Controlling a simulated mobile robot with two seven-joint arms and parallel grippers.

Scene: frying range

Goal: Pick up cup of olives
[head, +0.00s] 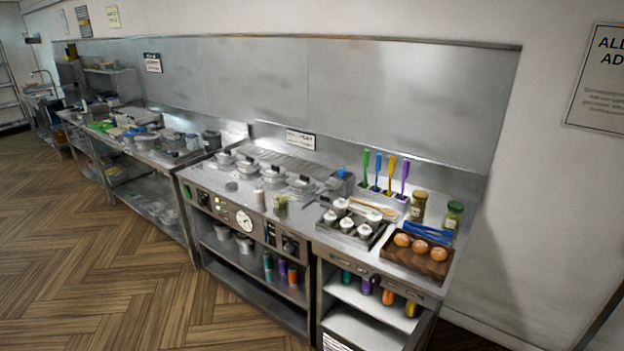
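A small clear cup with greenish contents, which looks like the cup of olives (281,206), stands upright near the front edge of the steel range counter. It is right of a small pale container (259,200) and left of the tray of white-lidded pots. The single olives are too small to make out. Neither of my grippers shows in the head view.
White-lidded pots sit in a dark tray (350,237). Right of it, a wooden board (398,258) holds round brown items; two jars (418,206) (453,217) and colored utensils (377,185) stand behind. Lidded pans (272,178) are at left. Wood floor in front is clear.

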